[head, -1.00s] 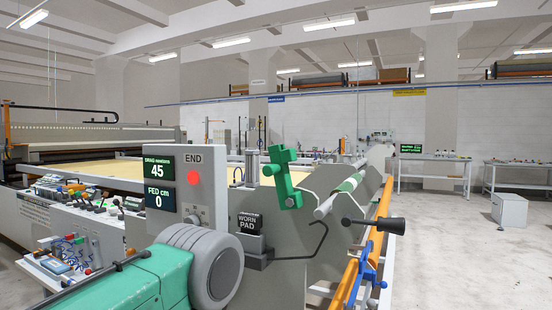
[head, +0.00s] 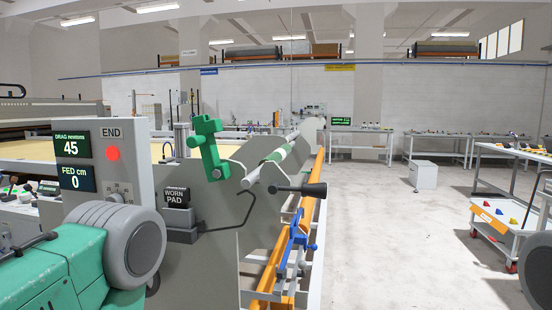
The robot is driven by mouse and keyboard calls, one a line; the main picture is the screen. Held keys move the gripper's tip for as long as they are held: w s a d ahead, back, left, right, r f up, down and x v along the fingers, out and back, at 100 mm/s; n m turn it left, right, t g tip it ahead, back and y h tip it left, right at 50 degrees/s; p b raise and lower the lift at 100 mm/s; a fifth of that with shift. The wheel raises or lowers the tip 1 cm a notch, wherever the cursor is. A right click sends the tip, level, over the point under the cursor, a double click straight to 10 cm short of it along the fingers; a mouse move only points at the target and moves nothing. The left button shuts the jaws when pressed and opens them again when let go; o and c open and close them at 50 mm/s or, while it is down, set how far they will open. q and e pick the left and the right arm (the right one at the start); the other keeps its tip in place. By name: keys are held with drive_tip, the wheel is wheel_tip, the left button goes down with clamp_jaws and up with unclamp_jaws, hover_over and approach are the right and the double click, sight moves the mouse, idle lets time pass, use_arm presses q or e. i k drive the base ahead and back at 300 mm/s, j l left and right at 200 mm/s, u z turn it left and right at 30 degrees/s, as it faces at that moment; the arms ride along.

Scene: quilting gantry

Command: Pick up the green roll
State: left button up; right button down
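A roll with green and white bands (head: 275,157) lies along the grey end plates of the machine, in the middle of the head view. Its near end is a pale bar close to a black handle (head: 312,190). The end plates hide part of its length. My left arm (head: 60,265), teal with a grey round joint, comes in at the lower left, well short of the roll. Part of my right arm (head: 541,270) shows at the right edge, far from the roll. I cannot make out either gripper.
A green clamp-like lever (head: 208,148) stands left of the roll. A control panel (head: 100,155) reads drag 45 and fed 0. A worn-pad box (head: 177,197) and an orange rail (head: 275,275) are near.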

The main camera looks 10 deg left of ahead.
sight(281, 154)
drive_tip(key=z, duration=2.25)
drive_tip(key=u, duration=2.55)
drive_tip(key=l+z, duration=0.15)
drive_tip(key=z, duration=0.25)
drive_tip(key=i+l+z, duration=0.1)
drive_tip(key=z, duration=0.25)
drive_tip(key=i+l+z, duration=0.1)
drive_tip(key=z, duration=0.3)
drive_tip(key=i+z, duration=0.1)
drive_tip(key=z, duration=0.25)
drive_tip(key=i+l+u, duration=0.1)
drive_tip(key=i, duration=0.3)
drive_tip(key=i+l+u, duration=0.1)
drive_tip(key=i, duration=0.25)
drive_tip(key=l, duration=0.1)
